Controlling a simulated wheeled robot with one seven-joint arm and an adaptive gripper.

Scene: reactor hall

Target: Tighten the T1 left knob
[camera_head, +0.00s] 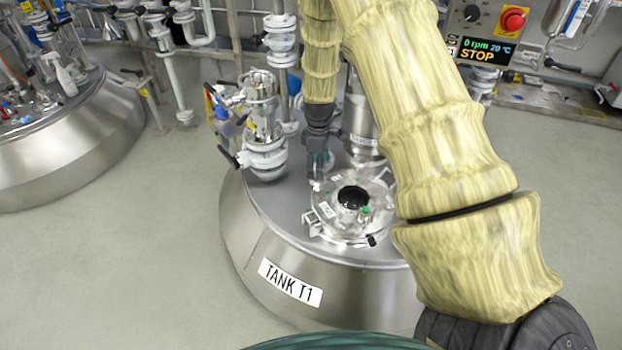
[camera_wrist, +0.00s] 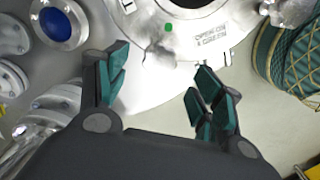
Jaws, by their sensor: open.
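Tank T1 (camera_head: 290,283) is a steel vessel with a round hatch lid (camera_head: 335,230) on top, which has a dark round port in its middle. A metal clamp fitting (camera_head: 311,223) sits on the lid's left rim; I cannot tell for sure which fitting is the left knob. My gripper (camera_head: 318,170) points down just behind and left of the lid. In the wrist view my gripper (camera_wrist: 160,78) is open, with dark teal-padded fingers apart and nothing held between them. The lid (camera_wrist: 150,85) with a green dot and printed text lies below and beyond the fingers.
A steel valve assembly (camera_head: 262,130) stands left of my gripper on the tank. A steel cylinder (camera_head: 362,128) stands behind the lid. A control panel (camera_head: 483,50) reads 0 rpm, 20 °C, STOP. Another tank (camera_head: 70,140) is at left, with clear floor (camera_head: 165,240) between.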

